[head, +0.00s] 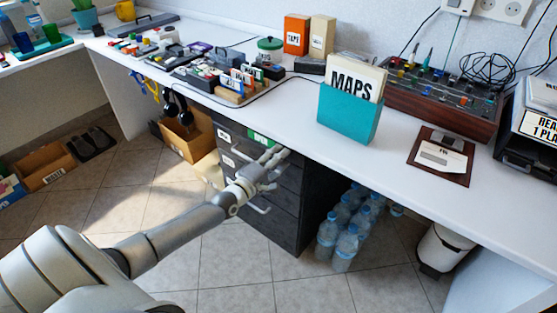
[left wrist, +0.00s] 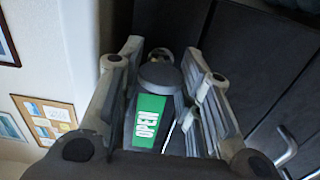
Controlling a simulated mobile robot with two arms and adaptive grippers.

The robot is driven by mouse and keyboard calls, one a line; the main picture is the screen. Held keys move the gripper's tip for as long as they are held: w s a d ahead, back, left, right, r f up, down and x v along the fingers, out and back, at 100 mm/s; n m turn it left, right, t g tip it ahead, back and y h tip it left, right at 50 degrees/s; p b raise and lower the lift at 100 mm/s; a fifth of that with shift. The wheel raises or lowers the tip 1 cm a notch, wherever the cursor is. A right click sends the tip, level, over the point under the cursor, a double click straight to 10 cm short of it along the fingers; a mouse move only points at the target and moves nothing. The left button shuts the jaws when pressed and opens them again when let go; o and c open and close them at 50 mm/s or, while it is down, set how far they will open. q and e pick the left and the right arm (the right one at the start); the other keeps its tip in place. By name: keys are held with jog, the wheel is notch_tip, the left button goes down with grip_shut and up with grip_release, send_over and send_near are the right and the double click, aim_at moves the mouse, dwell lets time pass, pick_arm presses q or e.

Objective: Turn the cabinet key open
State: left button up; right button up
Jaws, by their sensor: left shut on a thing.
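The dark grey drawer cabinet (head: 312,192) stands under the white desk. My left gripper (head: 272,158) is at the upper part of its front, just below the desk edge. The fingers hide the key in the head view. My right gripper is not in view.
The white desk (head: 250,120) overhangs the cabinet. A teal MAPS box (head: 348,114) stands near its edge. Water bottles (head: 346,246) stand on the floor right of the cabinet. A cardboard box (head: 190,142) is to its left. The floor in front is clear.

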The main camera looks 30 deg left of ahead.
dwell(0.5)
pick_arm(q)
jog(key=o, duration=1)
jog(key=shift+o, duration=0.2)
jog(key=s+a, duration=0.1)
jog(key=s, duration=1.1)
